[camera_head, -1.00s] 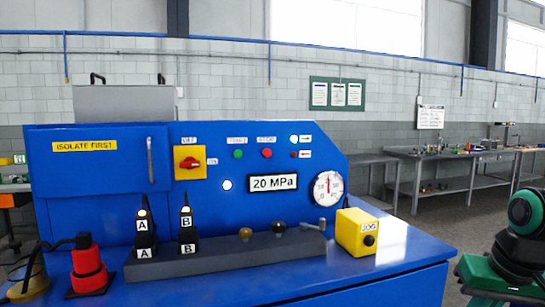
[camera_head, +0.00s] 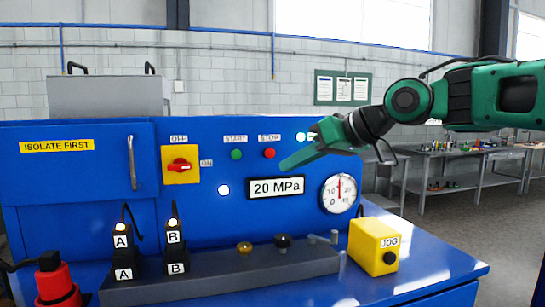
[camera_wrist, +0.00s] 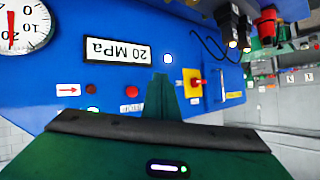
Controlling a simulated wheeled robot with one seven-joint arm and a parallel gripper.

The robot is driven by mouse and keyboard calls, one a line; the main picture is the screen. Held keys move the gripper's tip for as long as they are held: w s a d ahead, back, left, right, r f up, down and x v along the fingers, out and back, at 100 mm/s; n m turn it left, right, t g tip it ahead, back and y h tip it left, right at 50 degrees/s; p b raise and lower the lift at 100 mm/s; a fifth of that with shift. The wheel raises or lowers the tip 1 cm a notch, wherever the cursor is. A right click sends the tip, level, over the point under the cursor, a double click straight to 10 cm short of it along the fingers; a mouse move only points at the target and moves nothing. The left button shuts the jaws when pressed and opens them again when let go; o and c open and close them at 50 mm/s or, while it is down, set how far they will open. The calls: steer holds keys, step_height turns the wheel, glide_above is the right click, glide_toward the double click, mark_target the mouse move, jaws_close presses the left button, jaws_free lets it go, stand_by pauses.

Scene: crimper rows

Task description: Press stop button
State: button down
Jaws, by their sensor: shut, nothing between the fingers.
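The red stop button (camera_head: 269,153) sits on the blue machine panel under its STOP label, right of the green start button (camera_head: 237,154). My gripper (camera_head: 285,166) reaches in from the right; its tip shows just below and right of the stop button. It is shut with nothing in it. In the wrist view the stop button (camera_wrist: 132,91) shows left of my shut green fingers (camera_wrist: 160,82), clear of them. The start button is not visible there and may be behind the fingers. I cannot see the gap between fingertip and panel exactly.
A red rotary switch on a yellow plate (camera_head: 181,165), a 20 MPa display (camera_head: 276,187) and a round gauge (camera_head: 339,193) share the panel. A yellow JOG box (camera_head: 374,246) and connectors A (camera_head: 122,238) and B (camera_head: 174,233) stand on the bench below.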

steer(key=shift+a+r, duration=0.35)
steer(key=shift+w, duration=0.2)
glide_toward(270, 153)
steer(key=shift+w+a+f, duration=0.2)
steer(key=shift+a+f, duration=0.5)
steer(key=shift+a, duration=0.05)
steer(key=shift+w+a+f, duration=0.25)
steer(key=shift+a+f, duration=0.4)
steer(key=shift+a, duration=0.15)
steer(key=shift+w+a+f, duration=0.2)
steer(key=shift+a+f, duration=0.5)
steer(key=shift+a, duration=0.05)
steer(key=shift+w+a, duration=0.25)
steer(key=shift+w, duration=0.55)
stand_by(1.1)
steer(key=shift+s, duration=0.15)
steer(key=shift+s+d, duration=0.25)
steer(key=shift+s, duration=0.45)
